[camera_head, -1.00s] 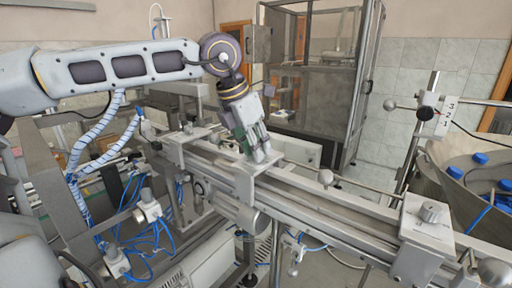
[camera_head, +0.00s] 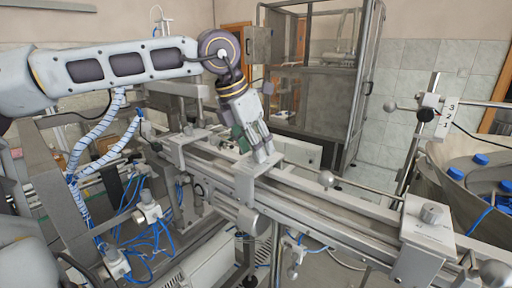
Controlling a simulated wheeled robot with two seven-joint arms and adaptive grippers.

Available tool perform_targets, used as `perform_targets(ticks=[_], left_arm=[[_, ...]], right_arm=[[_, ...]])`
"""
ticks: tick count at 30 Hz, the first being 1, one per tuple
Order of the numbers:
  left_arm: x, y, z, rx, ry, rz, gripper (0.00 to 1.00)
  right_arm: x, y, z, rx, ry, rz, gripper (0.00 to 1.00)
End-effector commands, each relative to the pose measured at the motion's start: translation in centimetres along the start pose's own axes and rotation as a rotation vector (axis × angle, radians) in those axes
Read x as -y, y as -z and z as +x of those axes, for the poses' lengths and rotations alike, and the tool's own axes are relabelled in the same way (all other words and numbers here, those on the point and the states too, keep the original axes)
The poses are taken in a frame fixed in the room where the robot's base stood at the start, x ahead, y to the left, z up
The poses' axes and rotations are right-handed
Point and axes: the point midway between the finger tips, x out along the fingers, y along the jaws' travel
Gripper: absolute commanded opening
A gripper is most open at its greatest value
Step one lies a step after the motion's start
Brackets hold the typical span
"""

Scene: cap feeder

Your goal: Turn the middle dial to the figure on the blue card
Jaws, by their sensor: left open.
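My left gripper (camera_head: 264,155) points down over the plate of the middle dial (camera_head: 250,171) on the long metal rail. It is open, with its fingertips at the plate's top. The fingers hide the middle dial's knob and any figures by it, so its setting cannot be read. Another dial (camera_head: 432,212) with a grey knob stands on a plate at the right, and one more (camera_head: 188,130) at the left. I see no blue card. A white strip with the figures 3, 2, 1 (camera_head: 447,116) hangs on a post at the right. My right gripper is not in view.
The metal rail (camera_head: 320,206) runs from upper left to lower right. A bowl (camera_head: 452,189) with blue caps (camera_head: 480,159) stands at the right. A framed glass cabinet (camera_head: 318,85) stands behind. Blue hoses (camera_head: 150,240) and fittings crowd the lower left.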

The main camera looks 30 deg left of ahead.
Motion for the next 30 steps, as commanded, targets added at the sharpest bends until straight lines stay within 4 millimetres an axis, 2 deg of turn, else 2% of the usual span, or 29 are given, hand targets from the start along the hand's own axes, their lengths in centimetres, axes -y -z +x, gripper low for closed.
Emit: perform_targets(ticks=[21, 30], left_arm=[[0.0, 0.0, -9.5, 0.002, -0.002, 0.0, 0.47], [0.0, 0.0, -11.2, 0.001, 0.0, 0.0, 0.47]], right_arm=[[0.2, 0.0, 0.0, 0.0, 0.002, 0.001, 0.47], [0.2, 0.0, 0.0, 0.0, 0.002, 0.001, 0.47]])
